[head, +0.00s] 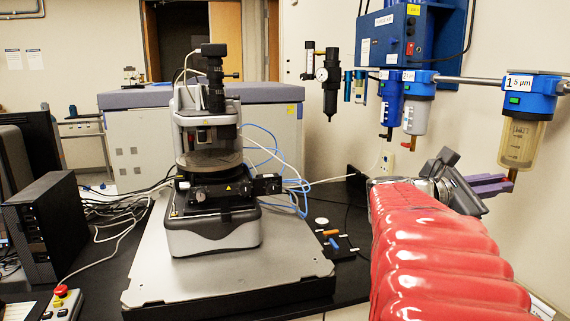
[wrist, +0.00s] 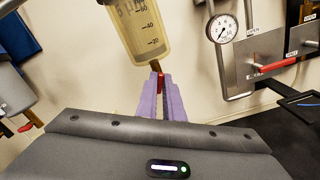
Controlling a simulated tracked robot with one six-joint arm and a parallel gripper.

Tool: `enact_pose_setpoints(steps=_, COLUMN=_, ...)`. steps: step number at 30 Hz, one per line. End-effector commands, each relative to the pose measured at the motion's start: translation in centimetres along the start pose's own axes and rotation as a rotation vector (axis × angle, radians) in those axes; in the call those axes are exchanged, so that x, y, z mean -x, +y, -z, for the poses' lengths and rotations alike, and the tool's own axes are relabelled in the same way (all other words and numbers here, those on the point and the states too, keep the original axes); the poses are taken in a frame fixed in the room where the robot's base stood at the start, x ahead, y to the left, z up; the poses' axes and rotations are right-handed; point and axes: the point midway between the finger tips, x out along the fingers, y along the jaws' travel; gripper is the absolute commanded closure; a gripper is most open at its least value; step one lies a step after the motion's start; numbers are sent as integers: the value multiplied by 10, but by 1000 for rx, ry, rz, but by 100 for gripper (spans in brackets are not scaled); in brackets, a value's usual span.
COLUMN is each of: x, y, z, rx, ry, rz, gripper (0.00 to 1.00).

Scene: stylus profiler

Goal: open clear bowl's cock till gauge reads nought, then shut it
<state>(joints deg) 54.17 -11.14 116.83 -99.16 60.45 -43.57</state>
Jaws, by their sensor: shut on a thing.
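The clear bowl (head: 523,142) hangs under a blue filter head marked 5 µm at the right of the head view. It also shows at the top of the wrist view (wrist: 138,32), with scale marks and a yellowish tint. Its cock (wrist: 160,78) is at the bottom, a brass stem with a small red lever. My gripper (wrist: 161,92) has its purple fingers shut on the red lever, just below the bowl. The fingers hide part of the lever, so its angle is unclear. A round white gauge (wrist: 221,29) is right of the bowl; its reading is too small to tell.
A metal panel with a red-handled lever (wrist: 272,66) stands right of the gauge. Other filter bowls (head: 417,112) hang left of the clear bowl. A regulator with a small dial (head: 321,74) is on the wall. The stylus profiler (head: 210,165) stands on the bench at left.

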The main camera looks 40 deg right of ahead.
Motion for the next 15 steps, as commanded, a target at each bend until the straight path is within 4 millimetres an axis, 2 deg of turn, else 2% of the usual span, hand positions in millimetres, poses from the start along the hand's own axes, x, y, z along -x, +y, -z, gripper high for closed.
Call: enact_pose_setpoints(steps=15, x=0, y=-3, z=0, rx=-492, ry=-2, rz=1, gripper=100)
